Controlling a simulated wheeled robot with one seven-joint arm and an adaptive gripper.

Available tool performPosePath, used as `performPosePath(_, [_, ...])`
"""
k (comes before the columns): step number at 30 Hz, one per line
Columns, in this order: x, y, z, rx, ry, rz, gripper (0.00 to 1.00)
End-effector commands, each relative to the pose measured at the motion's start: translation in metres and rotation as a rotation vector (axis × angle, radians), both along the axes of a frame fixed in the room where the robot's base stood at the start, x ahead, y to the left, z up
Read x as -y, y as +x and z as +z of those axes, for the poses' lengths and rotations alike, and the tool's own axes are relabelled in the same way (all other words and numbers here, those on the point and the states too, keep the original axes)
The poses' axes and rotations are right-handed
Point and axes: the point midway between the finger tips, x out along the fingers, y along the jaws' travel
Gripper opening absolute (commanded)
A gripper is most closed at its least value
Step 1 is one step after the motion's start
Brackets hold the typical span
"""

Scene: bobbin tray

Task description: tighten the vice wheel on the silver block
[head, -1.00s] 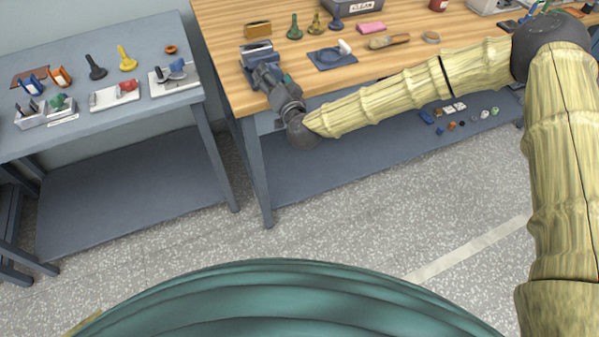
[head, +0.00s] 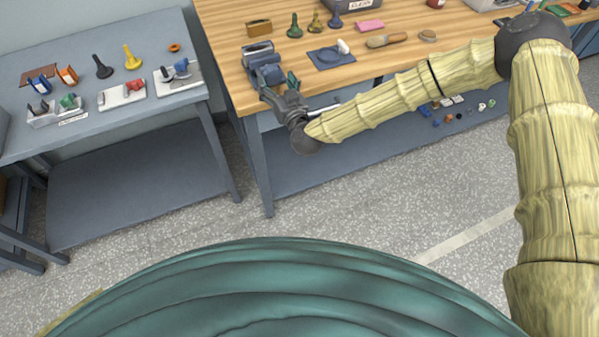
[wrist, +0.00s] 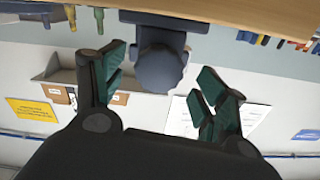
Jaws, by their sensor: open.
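The blue-grey vice (head: 265,68) stands at the front left corner of the wooden bench. A silvery block (head: 257,47) shows at its top, apparently between the jaws. The vice wheel (wrist: 160,72) is a round, lobed blue-grey knob below the bench edge in the wrist view. My gripper (head: 282,88) is at the front of the vice. In the wrist view my gripper (wrist: 163,68) is open, with green-padded fingers on either side of the wheel. Gaps show between pads and wheel; I see no contact.
A grey side table (head: 130,115) with several small fixtures stands at the left. The speckled floor in front is clear.

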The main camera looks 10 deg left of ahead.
Motion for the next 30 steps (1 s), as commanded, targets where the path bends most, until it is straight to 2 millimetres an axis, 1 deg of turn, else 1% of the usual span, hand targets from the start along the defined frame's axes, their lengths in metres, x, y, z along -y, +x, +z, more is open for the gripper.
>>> performPosePath(4, [0.012, -0.017, -0.003, -0.001, 0.0, 0.001, 0.72])
performPosePath(18, [0.051, -0.074, -0.003, -0.002, 0.0, 0.0, 0.72])
performPosePath(21, [0.052, -0.077, -0.021, -0.025, -0.008, 0.006, 0.72])
performPosePath(30, [0.058, -0.089, -0.064, -0.086, -0.033, 0.024, 0.72])
